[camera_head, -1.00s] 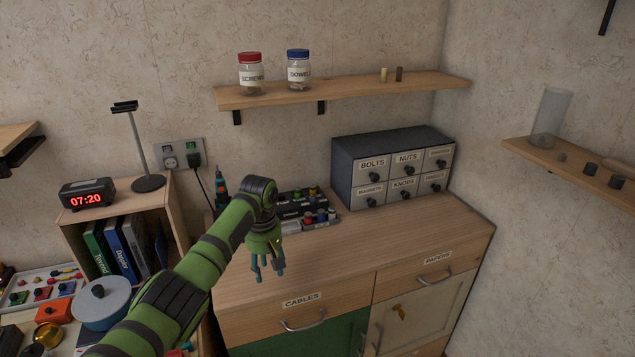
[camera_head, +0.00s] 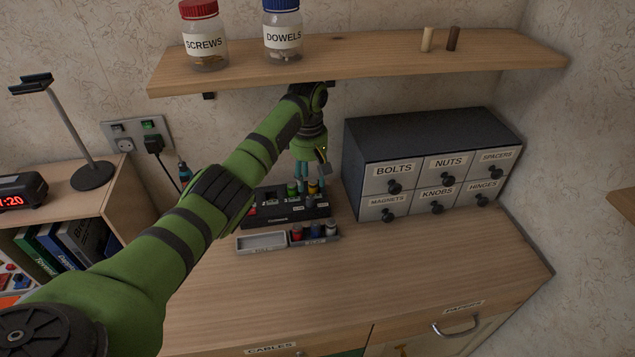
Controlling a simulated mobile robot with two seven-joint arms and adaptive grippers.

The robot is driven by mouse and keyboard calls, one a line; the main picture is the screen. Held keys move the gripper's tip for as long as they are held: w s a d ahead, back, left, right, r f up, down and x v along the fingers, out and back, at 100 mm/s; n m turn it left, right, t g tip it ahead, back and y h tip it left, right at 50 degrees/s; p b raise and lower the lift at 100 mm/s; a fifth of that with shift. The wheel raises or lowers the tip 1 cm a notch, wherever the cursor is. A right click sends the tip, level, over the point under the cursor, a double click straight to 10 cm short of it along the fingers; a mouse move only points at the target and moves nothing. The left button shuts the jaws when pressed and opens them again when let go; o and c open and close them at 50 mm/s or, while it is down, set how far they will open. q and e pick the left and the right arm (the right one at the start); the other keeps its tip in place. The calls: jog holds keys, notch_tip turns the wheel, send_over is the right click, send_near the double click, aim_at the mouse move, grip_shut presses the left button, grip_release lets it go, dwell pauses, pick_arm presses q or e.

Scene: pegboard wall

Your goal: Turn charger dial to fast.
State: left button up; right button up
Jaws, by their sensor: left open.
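A black charger (camera_head: 282,214) with several coloured parts on top stands on the wooden cabinet against the wall. Its dial cannot be told apart clearly at this size, nor can its setting be read. My right gripper is not in view.
A labelled drawer box (camera_head: 424,137) stands close on the right. A shelf (camera_head: 380,62) with jars hangs above. The front cabinet top (camera_head: 400,270) is clear.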

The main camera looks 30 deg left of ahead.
aim_at(309, 199)
pick_arm(q)
jog(key=f, duration=0.4)
jog(key=shift+s+p, duration=0.35)
jog(key=shift+p, duration=0.05)
jog(key=shift+w+f, duration=0.2)
jog(key=shift+f, duration=1.05)
grip_shut()
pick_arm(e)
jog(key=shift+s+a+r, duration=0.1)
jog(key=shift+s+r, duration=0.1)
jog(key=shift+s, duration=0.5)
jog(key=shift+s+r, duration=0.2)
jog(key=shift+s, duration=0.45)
